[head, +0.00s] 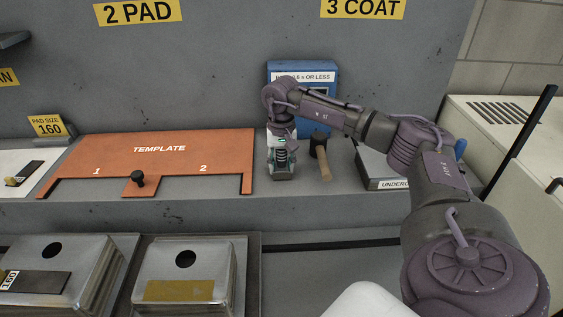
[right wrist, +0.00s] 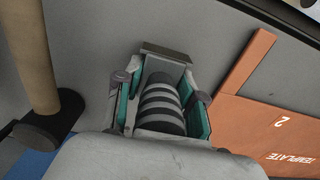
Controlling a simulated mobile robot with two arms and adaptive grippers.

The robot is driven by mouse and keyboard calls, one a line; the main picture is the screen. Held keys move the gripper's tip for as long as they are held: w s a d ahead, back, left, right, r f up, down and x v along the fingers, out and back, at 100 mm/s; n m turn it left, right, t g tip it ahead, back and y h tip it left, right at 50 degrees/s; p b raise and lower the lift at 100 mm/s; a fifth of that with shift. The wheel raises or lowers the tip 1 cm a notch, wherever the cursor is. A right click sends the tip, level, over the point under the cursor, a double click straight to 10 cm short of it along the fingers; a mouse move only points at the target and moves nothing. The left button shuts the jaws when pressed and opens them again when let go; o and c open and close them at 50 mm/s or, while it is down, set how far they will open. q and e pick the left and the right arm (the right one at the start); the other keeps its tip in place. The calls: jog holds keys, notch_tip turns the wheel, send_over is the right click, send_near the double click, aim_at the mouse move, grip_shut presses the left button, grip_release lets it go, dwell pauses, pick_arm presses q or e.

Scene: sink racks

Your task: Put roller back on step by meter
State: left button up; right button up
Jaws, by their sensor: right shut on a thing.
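My right gripper (head: 281,160) points down at the grey step (head: 225,205), in front of the blue meter (head: 302,68). Its teal-lined fingers are closed around a grey, ribbed, roller-like piece (right wrist: 160,103), which I take to be the roller. In the head view it is mostly hidden between the fingers. A flat grey end (right wrist: 168,52) shows beyond the fingertips, low over or on the step; I cannot tell whether it touches. My left gripper is not in view.
The orange template (head: 160,160) is close left. A grey box (head: 385,170) is farther right. Steel sinks (head: 205,258) stand below the step.

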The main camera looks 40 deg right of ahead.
jog(key=o, duration=1.1)
jog(key=shift+f, duration=0.15)
jog(key=shift+o, duration=0.2)
jog(key=shift+r, duration=0.5)
notch_tip(320, 180, up, 11)
jog(key=shift+a+f+b, duration=0.1)
jog(key=shift+f+b, duration=0.05)
jog(key=shift+b, duration=1.05)
jog(key=shift+r, duration=0.4)
jog(key=shift+f, duration=0.1)
